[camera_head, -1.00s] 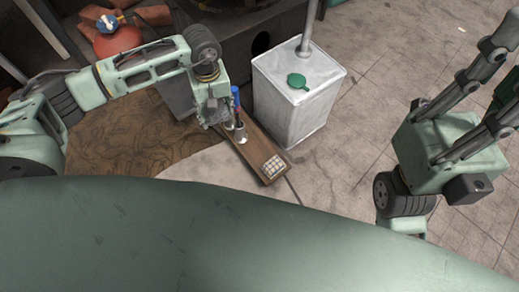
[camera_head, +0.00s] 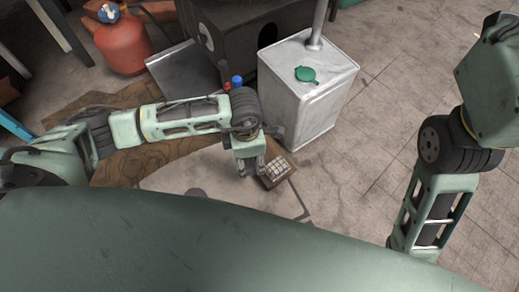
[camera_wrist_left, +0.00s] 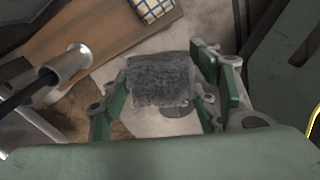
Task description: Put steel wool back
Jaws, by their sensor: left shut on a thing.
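The steel wool (camera_wrist_left: 160,80) is a dark grey, fuzzy block in the left wrist view. My left gripper (camera_wrist_left: 158,92) is shut on it, with a green finger on each side. In the head view my left gripper (camera_head: 250,168) points down beside the near end of a wooden board (camera_head: 287,182); the steel wool cannot be made out there. The board also shows in the wrist view (camera_wrist_left: 105,25), left of and beyond the steel wool. A checkered pad (camera_head: 277,172) lies on the board's end. My right gripper is outside the frame.
A metal cup (camera_wrist_left: 70,62) with a dark rod stands left in the wrist view. A white canister (camera_head: 305,95) with a green cap stands behind the board. A red gas bottle (camera_head: 122,45) stands at the back left. The tiled floor at right is open.

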